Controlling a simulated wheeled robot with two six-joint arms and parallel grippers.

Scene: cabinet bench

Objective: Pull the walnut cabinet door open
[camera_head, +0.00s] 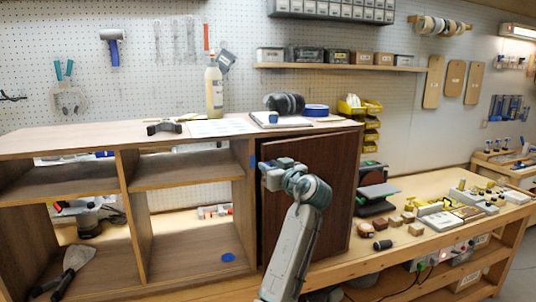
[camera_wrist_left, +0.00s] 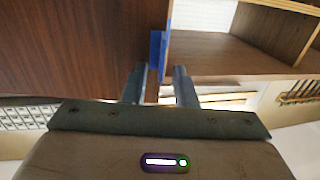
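The walnut cabinet door (camera_head: 335,190) is a dark upright panel covering the right bay of the cabinet (camera_head: 60,145). I cannot tell whether it is fully shut or slightly ajar. A blue tab (camera_head: 252,161) marks its left edge. My left gripper (camera_head: 268,176) is at that edge, partly hiding the door. In the left wrist view the door (camera_wrist_left: 80,45) fills the left side and the blue tab (camera_wrist_left: 156,50) shows at its edge. The gripper's fingers (camera_wrist_left: 162,88) are apart, one on each side of the edge line, with a gap between them. My right gripper is not in view.
Open shelves lie left of the door; a scraper (camera_head: 70,268) and a blue item (camera_head: 228,257) rest on the cabinet floor. A bottle (camera_head: 214,90) and ear muffs (camera_head: 284,103) stand on top. Wood blocks (camera_head: 397,221) and a dark cylinder (camera_head: 382,245) lie on the bench at right.

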